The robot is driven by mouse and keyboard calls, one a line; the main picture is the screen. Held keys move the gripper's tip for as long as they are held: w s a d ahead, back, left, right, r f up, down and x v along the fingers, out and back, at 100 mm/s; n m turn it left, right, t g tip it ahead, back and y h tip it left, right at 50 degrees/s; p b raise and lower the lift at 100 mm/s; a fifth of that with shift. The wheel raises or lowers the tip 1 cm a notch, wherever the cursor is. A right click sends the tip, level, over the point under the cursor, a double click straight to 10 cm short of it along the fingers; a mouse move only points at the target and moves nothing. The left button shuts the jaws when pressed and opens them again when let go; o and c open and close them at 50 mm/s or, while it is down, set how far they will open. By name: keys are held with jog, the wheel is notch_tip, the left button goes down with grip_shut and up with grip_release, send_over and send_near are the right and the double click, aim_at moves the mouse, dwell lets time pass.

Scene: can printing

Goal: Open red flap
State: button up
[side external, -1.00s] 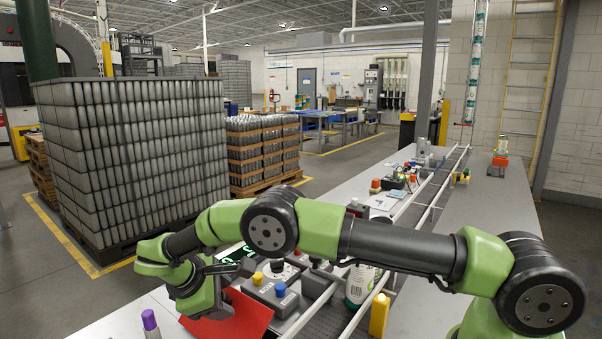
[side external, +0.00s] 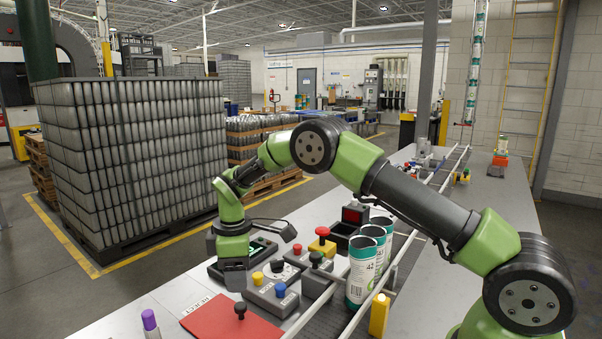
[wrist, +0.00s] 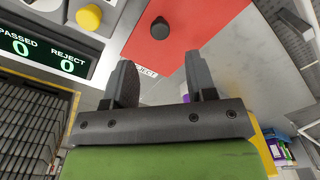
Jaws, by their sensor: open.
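The red flap (side external: 225,318) lies at the front of the bench in the side view and looks flat. A black knob (side external: 240,310) stands up from it. A REJECT label (side external: 197,305) runs along its left edge. The flap (wrist: 205,28) and its knob (wrist: 160,28) also show in the wrist view. My gripper (side external: 236,284) points down behind the flap, beside the button box. In the wrist view my gripper (wrist: 162,77) is open and empty, with its two fingers apart and the knob beyond the gap between them. I see no contact with the knob.
A grey button box (side external: 275,296) with yellow and blue buttons stands close to my gripper. Several white-and-green cans (side external: 362,272) stand to the right by the conveyor rails. A counter display (wrist: 45,50) reads zeros. A purple-capped marker (side external: 149,322) is at the front left.

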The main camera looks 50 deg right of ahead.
jog(key=s+r+m+t, duration=0.2)
jog(key=s+r+m, duration=0.2)
jog(key=s+r, duration=0.4)
jog(key=s+a+r+m+t+y, duration=0.1)
jog(key=s+r+m, duration=0.3)
jog(key=s+r, duration=0.4)
jog(key=shift+a+r+t, duration=0.25)
jog(key=shift+r+t, duration=0.55)
jog(key=shift+r, duration=2.35)
jog(key=shift+w, duration=0.1)
jog(key=n+g+h, duration=0.1)
jog(key=n+g, duration=0.4)
jog(key=n, duration=0.3)
send_over(240, 304)
notch_tip(240, 304, down, 19)
notch_tip(240, 304, down, 11)
jog(key=shift+r, duration=0.15)
